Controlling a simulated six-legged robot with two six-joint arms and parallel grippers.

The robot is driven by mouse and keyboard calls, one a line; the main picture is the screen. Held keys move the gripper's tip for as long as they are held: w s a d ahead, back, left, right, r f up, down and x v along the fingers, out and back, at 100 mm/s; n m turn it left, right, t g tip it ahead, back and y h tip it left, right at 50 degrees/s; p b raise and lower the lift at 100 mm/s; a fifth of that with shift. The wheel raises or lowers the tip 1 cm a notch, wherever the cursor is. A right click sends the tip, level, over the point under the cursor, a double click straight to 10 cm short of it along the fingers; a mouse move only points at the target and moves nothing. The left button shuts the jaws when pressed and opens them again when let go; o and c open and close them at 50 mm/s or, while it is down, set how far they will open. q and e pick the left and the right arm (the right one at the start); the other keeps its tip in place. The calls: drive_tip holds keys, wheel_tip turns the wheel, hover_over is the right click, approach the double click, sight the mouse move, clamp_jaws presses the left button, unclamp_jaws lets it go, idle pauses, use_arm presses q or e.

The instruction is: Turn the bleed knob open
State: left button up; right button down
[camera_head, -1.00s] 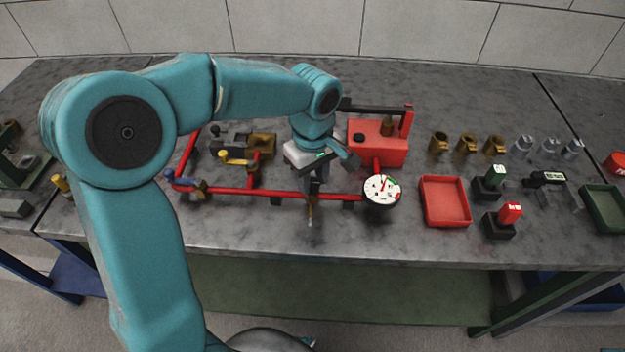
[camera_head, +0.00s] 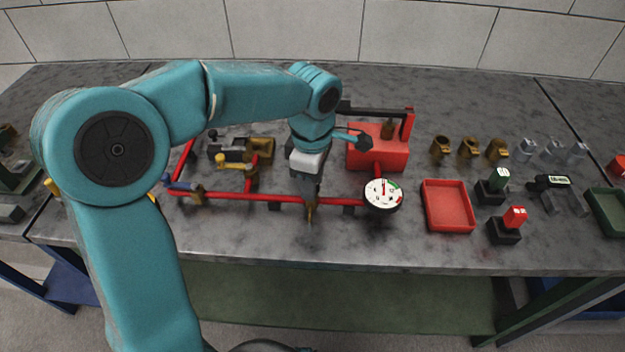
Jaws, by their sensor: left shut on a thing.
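The red pipe (camera_head: 240,197) runs along the front of the pump rig on the grey bench. My left gripper (camera_head: 309,203) points down at this pipe, between the pump and the gauge's left side. Its jaws are shut at a small brass fitting (camera_head: 309,217), which looks like the bleed knob. The fingers hide most of it, so its turn angle cannot be read. The round white gauge (camera_head: 382,194) stands just right of the gripper. My right gripper is out of view.
A red pump box (camera_head: 378,155) stands behind the gauge. A yellow-handled valve (camera_head: 236,161) and a blue-handled valve (camera_head: 180,184) are to the left. A red tray (camera_head: 447,206) lies to the right, with several brass fittings behind it. The bench front is clear.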

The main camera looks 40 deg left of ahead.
use_arm(q)
drive_tip(key=shift+a, duration=0.1)
idle(0.3)
drive_tip(key=o, duration=1)
drive_tip(key=shift+a, duration=0.1)
drive_tip(key=shift+o, duration=0.2)
drive_tip(key=shift+r, duration=0.25)
wheel_tip(320, 180, up, 16)
drive_tip(key=p, duration=0.2)
drive_tip(key=shift+p, duration=0.3)
drive_tip(key=shift+f, duration=0.15)
